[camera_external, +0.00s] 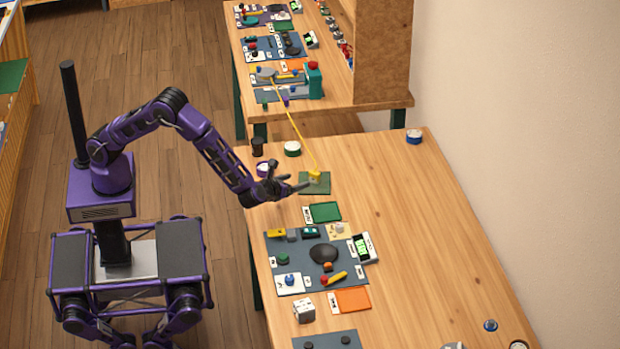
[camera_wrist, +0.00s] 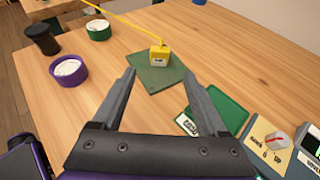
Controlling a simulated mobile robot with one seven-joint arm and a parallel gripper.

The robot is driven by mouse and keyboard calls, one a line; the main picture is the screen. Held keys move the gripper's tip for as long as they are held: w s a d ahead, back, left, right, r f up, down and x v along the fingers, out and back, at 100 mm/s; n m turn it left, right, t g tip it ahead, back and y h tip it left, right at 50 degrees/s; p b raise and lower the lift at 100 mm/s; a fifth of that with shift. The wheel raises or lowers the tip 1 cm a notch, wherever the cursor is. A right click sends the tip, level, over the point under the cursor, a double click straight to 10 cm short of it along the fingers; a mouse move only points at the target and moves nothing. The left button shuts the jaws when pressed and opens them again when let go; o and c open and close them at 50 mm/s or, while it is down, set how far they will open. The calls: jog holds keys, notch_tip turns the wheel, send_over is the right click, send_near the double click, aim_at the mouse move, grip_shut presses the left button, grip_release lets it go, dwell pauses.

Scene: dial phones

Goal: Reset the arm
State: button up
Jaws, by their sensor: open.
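My purple and black arm reaches right from its base over the left edge of the wooden table (camera_external: 430,240). My gripper (camera_external: 290,178) is open and empty, held above the table near a dark green mat (camera_external: 316,188). In the wrist view the two fingers of my gripper (camera_wrist: 168,82) are spread apart, with the green mat (camera_wrist: 160,80) between and beyond them. A yellow block (camera_wrist: 158,55) with a white label sits on that mat, and a yellow line runs from it to the neighbouring table.
A purple-rimmed container (camera_wrist: 68,72), a green-rimmed one (camera_wrist: 98,30) and a dark cup (camera_wrist: 42,40) stand left of the mat. A green tray (camera_external: 324,212) and a grey panel (camera_external: 300,262) with several controls lie nearer. The table's right side is mostly clear.

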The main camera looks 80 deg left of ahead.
jog(key=shift+v, duration=0.85)
